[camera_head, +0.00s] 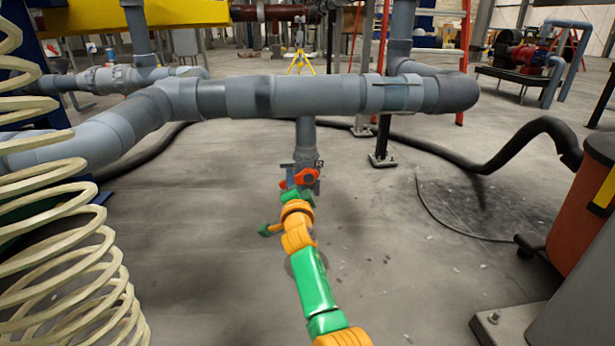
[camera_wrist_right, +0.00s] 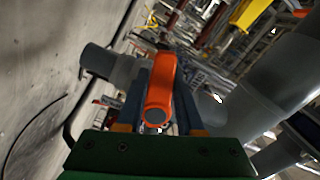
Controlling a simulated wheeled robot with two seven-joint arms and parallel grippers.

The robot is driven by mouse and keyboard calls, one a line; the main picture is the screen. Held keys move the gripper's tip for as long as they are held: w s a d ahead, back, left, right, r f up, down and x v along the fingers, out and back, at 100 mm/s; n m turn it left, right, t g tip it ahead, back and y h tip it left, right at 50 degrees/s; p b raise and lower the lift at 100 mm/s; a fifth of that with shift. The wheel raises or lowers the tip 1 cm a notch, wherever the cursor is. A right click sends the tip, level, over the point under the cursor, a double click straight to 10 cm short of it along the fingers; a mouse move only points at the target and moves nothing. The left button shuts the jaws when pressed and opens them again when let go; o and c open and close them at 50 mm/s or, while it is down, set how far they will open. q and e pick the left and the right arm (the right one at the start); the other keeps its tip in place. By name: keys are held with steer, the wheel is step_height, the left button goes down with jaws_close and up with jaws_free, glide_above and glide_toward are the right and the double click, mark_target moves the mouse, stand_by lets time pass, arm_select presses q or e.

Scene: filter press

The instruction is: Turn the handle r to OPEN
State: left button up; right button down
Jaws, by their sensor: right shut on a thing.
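The orange handle (camera_head: 306,177) sits on the grey vertical pipe (camera_head: 306,140) below the large horizontal pipe. In the right wrist view the handle (camera_wrist_right: 160,92) lies between the two dark fingers, its rounded end toward the green palm. My right gripper (camera_head: 301,183) reaches it from the front and is shut on it; the right wrist view shows the gripper (camera_wrist_right: 164,78) with a finger on each side. Any OPEN marking is too small or hidden to read. My left gripper is not in view.
A thick grey horizontal pipe (camera_head: 300,96) crosses above the handle. A cream coiled hose (camera_head: 65,240) stands at the left. An orange and grey bin-like unit (camera_head: 585,200) is at the right. A black hose (camera_head: 440,150) runs along the floor. Floor around my right arm is clear.

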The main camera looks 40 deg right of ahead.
mark_target(312, 187)
steer(key=shift+s+d+f+n, duration=0.15)
steer(key=shift+f+n, duration=0.35)
steer(key=shift+n, duration=0.6)
steer(key=n, duration=0.4)
steer(key=shift+s+d+f+n, duration=0.25)
steer(key=shift+d+f+n, duration=0.05)
steer(key=shift+d+f, duration=0.1)
steer(key=n, duration=0.2)
steer(key=d+n+p, duration=0.1)
steer(key=shift+s+f+n, duration=0.1)
steer(key=shift+s+n, duration=0.15)
steer(key=shift+n, duration=0.05)
steer(key=d+n, duration=0.1)
steer(key=n, duration=0.1)
steer(key=s+n, duration=0.1)
steer(key=shift+d+f+n+p, duration=0.15)
steer(key=shift+d+n+p, duration=0.25)
steer(key=c, duration=0.8)
jaws_free()
steer(key=shift+c, duration=0.2)
steer(key=o, duration=0.6)
steer(key=shift+s+d, duration=0.15)
steer(key=shift+d, duration=0.05)
steer(key=shift+a+r, duration=0.1)
steer(key=shift+r, duration=0.1)
